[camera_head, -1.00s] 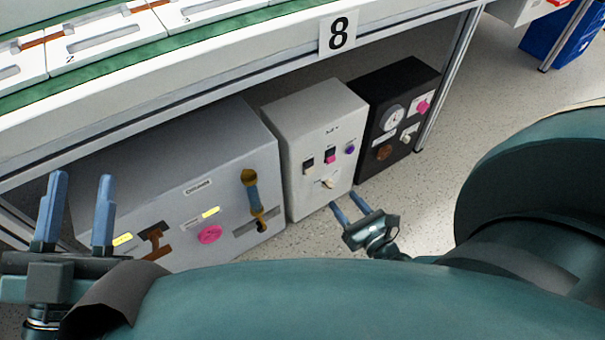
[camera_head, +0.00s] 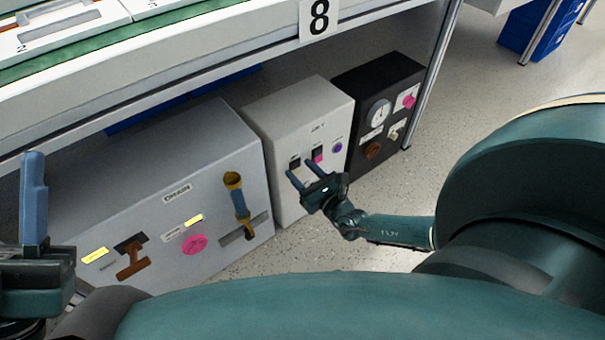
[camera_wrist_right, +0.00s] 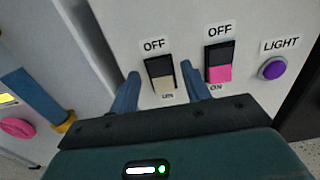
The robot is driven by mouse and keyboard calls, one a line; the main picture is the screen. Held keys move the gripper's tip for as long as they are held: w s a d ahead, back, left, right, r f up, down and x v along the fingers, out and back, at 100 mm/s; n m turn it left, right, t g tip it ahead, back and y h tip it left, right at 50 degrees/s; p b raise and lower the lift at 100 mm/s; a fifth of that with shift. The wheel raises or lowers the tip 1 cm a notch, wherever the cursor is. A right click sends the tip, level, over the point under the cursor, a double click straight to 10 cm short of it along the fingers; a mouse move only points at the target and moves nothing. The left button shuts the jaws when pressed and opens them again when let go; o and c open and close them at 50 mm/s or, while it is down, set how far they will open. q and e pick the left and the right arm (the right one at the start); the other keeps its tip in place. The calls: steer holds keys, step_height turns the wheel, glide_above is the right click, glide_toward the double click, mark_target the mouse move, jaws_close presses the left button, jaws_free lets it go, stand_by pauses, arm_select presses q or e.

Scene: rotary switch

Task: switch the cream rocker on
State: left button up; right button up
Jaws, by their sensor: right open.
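The cream rocker (camera_wrist_right: 160,76) is on the front of the light grey box (camera_head: 303,110), with an OFF label above it and an ON label below. Its upper half looks black and its lower half cream. My right gripper (camera_head: 299,168) is open in front of this box. In the right wrist view, my right gripper (camera_wrist_right: 160,72) has one finger on each side of the cream rocker; contact cannot be told. My left gripper (camera_head: 33,165) is at the left edge of the head view, with one finger showing and none beside it; it looks open and empty.
A pink rocker (camera_wrist_right: 219,65) sits just right of the cream one, then a purple LIGHT button (camera_wrist_right: 273,69). A larger grey box (camera_head: 150,175) with a handled lever stands left, a black box (camera_head: 378,85) right. The table (camera_head: 200,60) hangs over them.

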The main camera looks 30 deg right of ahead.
steer(key=shift+w, duration=0.15)
steer(key=c, duration=1)
steer(key=shift+f+t, duration=0.25)
steer(key=shift+t, duration=0.55)
steer(key=shift+f+t, duration=0.2)
steer(key=shift+t, duration=0.6)
steer(key=o, duration=1)
steer(key=shift+y, duration=0.3)
steer(key=shift+s, duration=0.2)
